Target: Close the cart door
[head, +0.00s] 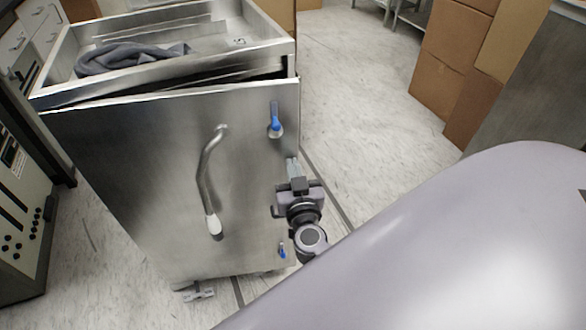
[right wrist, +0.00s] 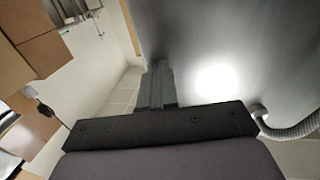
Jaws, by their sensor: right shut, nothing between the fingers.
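The cart door (head: 150,160) is the brushed-steel front panel of the cart, with a curved metal handle (head: 207,175) in its middle. Its top edge sits at a slight angle to the cart rim (head: 170,75), with a dark gap between them. A blue-handled upper latch (head: 275,120) and a lower latch (head: 282,251) are near its right edge. My right gripper (head: 293,170) is shut and empty, at the door's right edge between the latches. In the right wrist view, its closed fingers (right wrist: 155,85) are beside the grey door surface (right wrist: 215,45); contact is unclear. My left gripper is out of view.
A grey cloth (head: 125,57) lies in the cart's open top tray. Cardboard boxes (head: 455,65) stand at the back right. A control cabinet (head: 20,190) stands left of the cart. The floor (head: 365,110) right of the cart is clear.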

